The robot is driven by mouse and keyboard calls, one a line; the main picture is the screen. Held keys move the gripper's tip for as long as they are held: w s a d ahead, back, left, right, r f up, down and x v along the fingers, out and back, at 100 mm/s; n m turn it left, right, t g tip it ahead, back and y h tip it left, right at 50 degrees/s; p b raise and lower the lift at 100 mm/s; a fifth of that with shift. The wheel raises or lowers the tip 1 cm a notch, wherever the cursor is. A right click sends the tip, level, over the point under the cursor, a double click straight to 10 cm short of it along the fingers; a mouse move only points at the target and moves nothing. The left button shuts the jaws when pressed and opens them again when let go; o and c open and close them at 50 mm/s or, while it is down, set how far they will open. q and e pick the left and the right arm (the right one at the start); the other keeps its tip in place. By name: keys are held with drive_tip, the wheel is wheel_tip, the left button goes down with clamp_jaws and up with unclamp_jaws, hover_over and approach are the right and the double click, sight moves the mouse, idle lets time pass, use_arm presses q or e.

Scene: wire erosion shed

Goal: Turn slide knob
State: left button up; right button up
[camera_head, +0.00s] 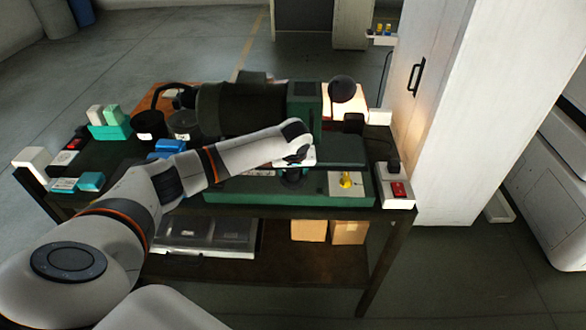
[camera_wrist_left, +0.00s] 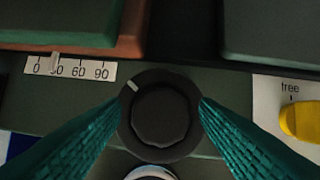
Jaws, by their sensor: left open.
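The black round slide knob (camera_wrist_left: 160,115) has a white mark on its rim at the upper left in the left wrist view. In the head view the dark knob (camera_head: 292,178) is partly hidden beneath my left gripper (camera_head: 294,162). My left gripper (camera_wrist_left: 161,108) is open, with one teal ridged finger on each side of the knob; I cannot tell whether they touch it. A white scale (camera_wrist_left: 70,68) reading 0, 30, 60, 90 lies to the upper left, with a pointer near 30. My right gripper is not in view.
A yellow knob (camera_wrist_left: 302,121) on a white plate sits right of the slide knob; it also shows in the head view (camera_head: 346,180). The green machine (camera_head: 304,108) stands behind. A switch box with a red switch (camera_head: 398,190) sits at the table's right edge, near a white cabinet (camera_head: 440,120).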

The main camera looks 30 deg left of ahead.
use_arm(q)
drive_tip(key=c, duration=1)
drive_tip(key=shift+o, duration=0.2)
drive_tip(key=shift+m, duration=0.4)
drive_tip(key=m, duration=0.2)
drive_tip(key=m+h, duration=0.1)
drive_tip(key=shift+s+a+m+t+h, duration=0.1)
drive_tip(key=shift+m+t+h, duration=0.2)
drive_tip(key=shift+m+t, duration=0.1)
drive_tip(key=m+h, duration=0.2)
drive_tip(key=m, duration=0.3)
drive_tip(key=shift+a, duration=0.15)
drive_tip(key=m+h+b, duration=0.1)
drive_tip(key=m, duration=0.3)
drive_tip(key=shift+a+h, duration=0.1)
drive_tip(key=shift+h, duration=0.2)
drive_tip(key=m+g+h+b, duration=0.1)
drive_tip(key=m+b, duration=0.1)
drive_tip(key=m, duration=0.1)
drive_tip(key=shift+w+f, duration=0.1)
drive_tip(key=shift+w, duration=0.1)
drive_tip(key=shift+m+g+b, duration=0.4)
drive_tip(key=shift+m+b, duration=0.15)
drive_tip(key=shift+m, duration=0.45)
